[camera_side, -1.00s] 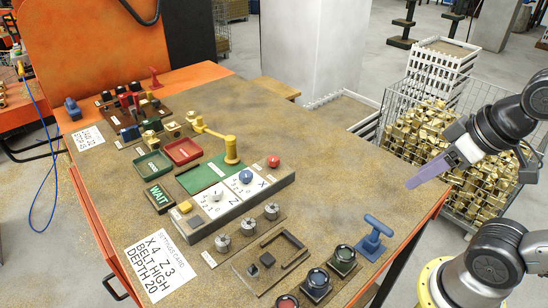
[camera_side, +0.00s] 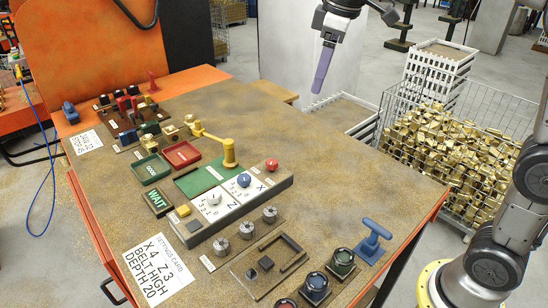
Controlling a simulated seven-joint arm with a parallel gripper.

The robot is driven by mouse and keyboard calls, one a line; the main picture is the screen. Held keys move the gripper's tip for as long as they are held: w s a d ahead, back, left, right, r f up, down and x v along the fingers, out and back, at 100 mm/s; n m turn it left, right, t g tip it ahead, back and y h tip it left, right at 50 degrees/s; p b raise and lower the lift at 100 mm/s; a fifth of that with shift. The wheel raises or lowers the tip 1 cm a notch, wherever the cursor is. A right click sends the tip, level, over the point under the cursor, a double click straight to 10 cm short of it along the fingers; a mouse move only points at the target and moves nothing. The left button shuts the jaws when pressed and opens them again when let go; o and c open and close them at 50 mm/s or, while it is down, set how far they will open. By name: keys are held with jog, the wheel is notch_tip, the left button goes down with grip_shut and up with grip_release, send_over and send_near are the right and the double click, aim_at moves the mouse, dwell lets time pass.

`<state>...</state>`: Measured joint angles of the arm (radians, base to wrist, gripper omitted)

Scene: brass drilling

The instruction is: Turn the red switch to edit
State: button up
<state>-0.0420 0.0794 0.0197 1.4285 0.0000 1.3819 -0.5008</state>
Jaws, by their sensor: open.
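A round dark switch with a red face (camera_side: 286,303) sits at the bottom edge of the view, at the table's front, and is partly cut off. Its labels and pointer position cannot be read. Beside it, in a row toward the upper right, are a blue-faced switch (camera_side: 315,286) and a green-faced switch (camera_side: 342,261). My gripper (camera_side: 321,87), with purple fingers pointing down, is open and empty. It appears high above the table's back right edge, far from the red switch. The fingers overlap from this side, so their gap does not show.
The table's right part is clear; a wire basket of brass parts (camera_side: 450,160) stands beyond.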

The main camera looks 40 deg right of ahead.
jog(key=w+a+f+g, duration=0.1)
jog(key=w+f, duration=0.5)
jog(key=w, duration=0.3)
jog(key=g, duration=0.1)
send_over(274, 162)
notch_tip(274, 162, down, 6)
jog(key=shift+n+g, duration=0.3)
jog(key=shift+n, duration=0.1)
notch_tip(274, 162, down, 14)
jog(key=shift+f, duration=0.25)
grip_shut()
